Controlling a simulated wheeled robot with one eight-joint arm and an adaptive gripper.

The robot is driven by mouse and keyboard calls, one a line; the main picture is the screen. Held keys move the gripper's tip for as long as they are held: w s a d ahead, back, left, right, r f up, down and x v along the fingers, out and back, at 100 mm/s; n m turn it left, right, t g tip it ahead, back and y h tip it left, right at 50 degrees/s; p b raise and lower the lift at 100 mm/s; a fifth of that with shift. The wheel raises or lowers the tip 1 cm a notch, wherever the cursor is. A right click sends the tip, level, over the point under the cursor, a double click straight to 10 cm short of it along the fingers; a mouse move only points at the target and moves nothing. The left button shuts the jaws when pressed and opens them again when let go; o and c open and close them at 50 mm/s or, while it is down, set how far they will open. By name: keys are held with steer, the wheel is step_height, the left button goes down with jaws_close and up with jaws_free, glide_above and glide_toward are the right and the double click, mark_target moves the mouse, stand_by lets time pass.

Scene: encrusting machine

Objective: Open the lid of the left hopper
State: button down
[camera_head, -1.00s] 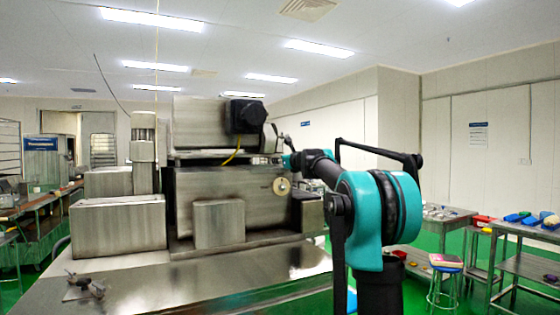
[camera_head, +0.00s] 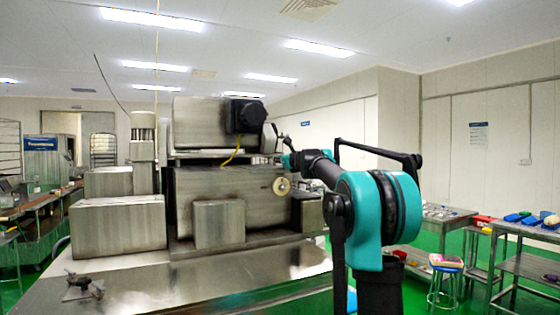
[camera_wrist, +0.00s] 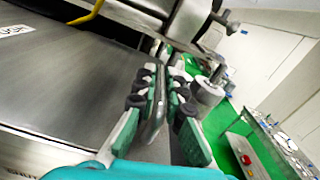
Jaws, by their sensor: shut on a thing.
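The large steel machine stands in the middle of the head view, with an upper steel housing (camera_head: 198,125) above a lower steel body (camera_head: 225,190). I cannot tell for certain which part is the left hopper's lid. My gripper (camera_wrist: 160,98) is shut on a thin metal handle or bar (camera_wrist: 158,112), which runs between its green, dark-padded fingers beside a broad steel surface (camera_wrist: 70,85). In the head view my arm reaches to the right side of the machine, and the fingertips are too small there to make out.
A black motor (camera_head: 246,117) with a yellow cable (camera_head: 232,157) sits on the upper housing. A round knob (camera_head: 281,186) sticks out below my gripper. A steel table with coloured items (camera_head: 520,235) and a stool (camera_head: 445,262) stand at the right on green floor.

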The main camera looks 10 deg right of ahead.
steer(key=s+a, duration=0.1)
steer(key=a, duration=0.3)
steer(key=s+a, duration=0.2)
steer(key=a, duration=0.3)
steer(key=s+a, duration=0.1)
steer(key=a, duration=0.3)
steer(key=shift+s+a, duration=0.25)
steer(key=shift+a, duration=0.15)
steer(key=c, duration=1.6)
jaws_free()
steer(key=shift+s+d, duration=0.1)
steer(key=v, duration=1.1)
steer(key=shift+s, duration=0.35)
steer(key=shift+d, duration=0.15)
